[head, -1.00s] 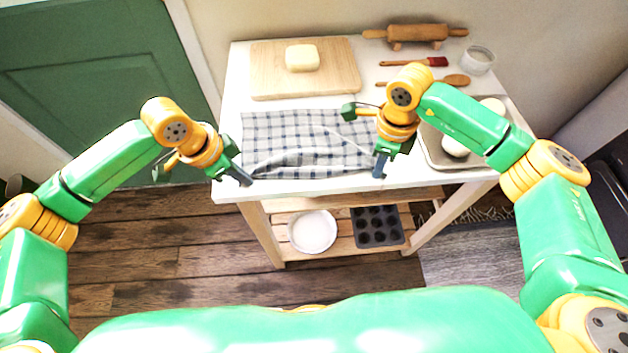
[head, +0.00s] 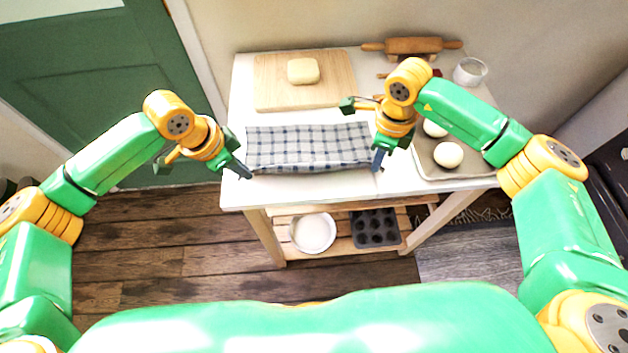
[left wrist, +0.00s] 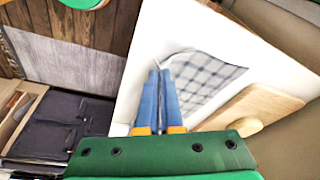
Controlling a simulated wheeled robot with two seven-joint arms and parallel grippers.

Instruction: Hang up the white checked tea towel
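The white checked tea towel (head: 308,146) lies on the table as a neat strip, with a rounded front edge facing me. My left gripper (head: 246,174) is at its front left corner. In the left wrist view the blue fingers (left wrist: 159,72) are close together, and the corner of the towel (left wrist: 205,75) runs up to their tips. My right gripper (head: 378,164) is at the front right corner, its fingers looking closed on the edge; its tips are partly hidden. No hook or rail shows in these views.
Behind the towel is a wooden board (head: 280,98) with a pale block (head: 303,71). A baking tray (head: 440,174) with dough balls stands close to my right gripper. A rolling pin (head: 412,45) and glass jar (head: 470,71) are at the back. The table's front strip is clear.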

